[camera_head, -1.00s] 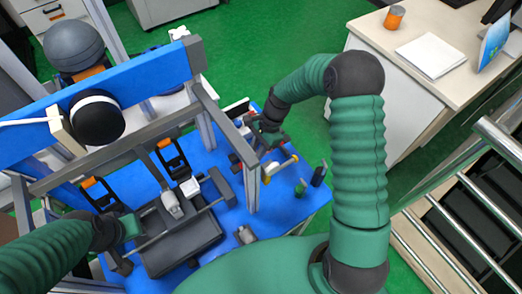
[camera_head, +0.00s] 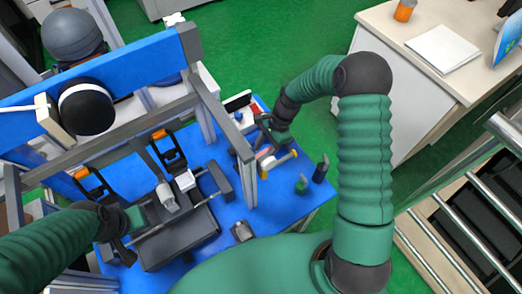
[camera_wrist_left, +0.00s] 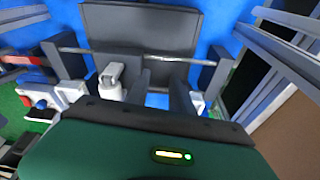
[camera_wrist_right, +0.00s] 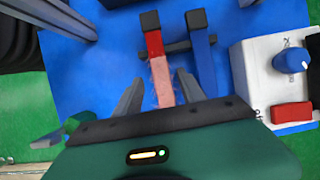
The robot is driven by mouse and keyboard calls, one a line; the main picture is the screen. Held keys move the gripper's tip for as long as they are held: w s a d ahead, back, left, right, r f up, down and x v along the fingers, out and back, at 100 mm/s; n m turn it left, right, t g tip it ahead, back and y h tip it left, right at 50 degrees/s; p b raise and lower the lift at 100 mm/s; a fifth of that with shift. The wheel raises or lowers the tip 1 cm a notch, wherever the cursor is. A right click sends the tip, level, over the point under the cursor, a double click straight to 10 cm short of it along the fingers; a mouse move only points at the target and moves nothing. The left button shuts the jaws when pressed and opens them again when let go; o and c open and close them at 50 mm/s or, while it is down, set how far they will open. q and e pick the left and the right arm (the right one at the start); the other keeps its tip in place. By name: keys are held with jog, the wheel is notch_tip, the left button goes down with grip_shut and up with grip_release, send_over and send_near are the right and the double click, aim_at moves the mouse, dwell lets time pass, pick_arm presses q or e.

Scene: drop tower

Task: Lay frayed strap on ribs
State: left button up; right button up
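A red strap (camera_wrist_right: 159,62) with a pale, worn-looking pink stretch lies beside a blue strap (camera_wrist_right: 203,60) in the right wrist view. Both have dark end blocks, and a dark crossbar (camera_wrist_right: 178,47) runs at them. My right gripper (camera_wrist_right: 159,92) is open, its fingers apart on either side of the pink stretch; I cannot tell whether they touch it. In the head view my right gripper (camera_head: 268,138) is at the bench's right side. My left gripper (camera_wrist_left: 160,88) is open and appears empty, over the dark fixture (camera_wrist_left: 150,35) with a metal rod. I cannot identify the ribs for certain.
A grey and blue frame (camera_head: 210,110) stands on the blue bench between my arms. A white box with a blue knob (camera_wrist_right: 291,60) and red button is beside the straps. Small green and black items (camera_head: 303,184) stand at the bench's right edge.

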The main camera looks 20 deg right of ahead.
jog(key=shift+d+f, duration=0.1)
jog(key=shift+d, duration=0.2)
jog(key=shift+a+r, duration=0.1)
jog(key=shift+r, duration=0.1)
jog(key=v, duration=0.1)
jog(key=p+v, duration=0.1)
jog(key=v, duration=0.1)
jog(key=a+v, duration=0.1)
jog(key=v, duration=0.1)
jog(key=shift+w+r, duration=0.1)
jog(key=shift+r, duration=0.1)
pick_arm(q)
notch_tip(320, 180, up, 3)
jog(key=shift+a+p, duration=0.15)
jog(key=shift+p, duration=0.85)
pick_arm(e)
jog(key=d+v, duration=0.1)
jog(key=v, duration=1)
jog(key=shift+d, duration=0.25)
pick_arm(q)
jog(key=shift+d, duration=0.25)
pick_arm(e)
jog(key=shift+d+f, duration=0.15)
jog(key=shift+d, duration=0.1)
